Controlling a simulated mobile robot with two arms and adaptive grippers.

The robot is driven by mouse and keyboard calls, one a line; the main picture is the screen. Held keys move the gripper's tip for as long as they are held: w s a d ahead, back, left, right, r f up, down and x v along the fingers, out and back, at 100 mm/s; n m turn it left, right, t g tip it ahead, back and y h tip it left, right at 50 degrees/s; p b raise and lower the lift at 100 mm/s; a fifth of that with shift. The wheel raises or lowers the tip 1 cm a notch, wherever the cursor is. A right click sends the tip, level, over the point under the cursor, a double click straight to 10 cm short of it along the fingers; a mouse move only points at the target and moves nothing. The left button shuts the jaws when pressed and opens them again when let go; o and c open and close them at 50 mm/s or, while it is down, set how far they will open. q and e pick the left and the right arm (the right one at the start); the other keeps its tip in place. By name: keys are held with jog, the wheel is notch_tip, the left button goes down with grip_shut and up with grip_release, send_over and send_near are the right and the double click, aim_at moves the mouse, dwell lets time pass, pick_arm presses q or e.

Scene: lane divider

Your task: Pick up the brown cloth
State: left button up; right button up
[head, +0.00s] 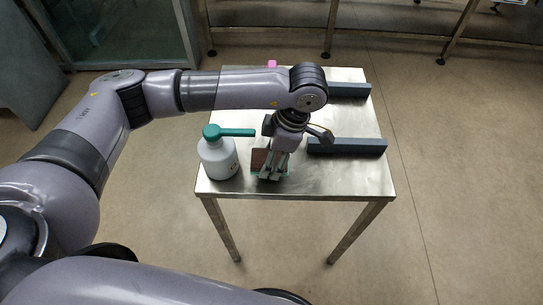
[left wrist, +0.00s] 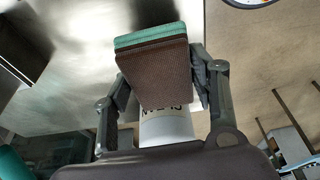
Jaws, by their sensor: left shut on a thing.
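The brown cloth (left wrist: 157,73) is a flat, folded-looking block between the fingers of my left gripper (left wrist: 160,90) in the left wrist view. Teal layers (left wrist: 150,40) lie against its far edge. In the head view the brown cloth (head: 258,158) shows beside the fingers at the table's near edge, with a little teal below it. My left gripper (head: 272,172) points down there, shut on the brown cloth and partly hiding it. I cannot tell whether the cloth is clear of the table. My right gripper is not in view.
A white bottle with a teal pump top (head: 218,155) stands close left of the gripper on the steel table (head: 350,182). Two dark blue bars (head: 347,147) (head: 350,91) lie at the right. A small pink thing (head: 271,64) is at the back. The near right corner is clear.

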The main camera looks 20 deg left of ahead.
pick_arm(q)
jog(key=s+d+b, duration=0.1)
jog(key=s+d, duration=0.1)
jog(key=s, duration=0.6)
jog(key=s+d+b, duration=0.1)
jog(key=s+d, duration=0.1)
jog(key=s, duration=0.5)
jog(key=shift+s+d+b, duration=0.25)
jog(key=shift+s+b, duration=0.05)
jog(key=shift+s, duration=0.05)
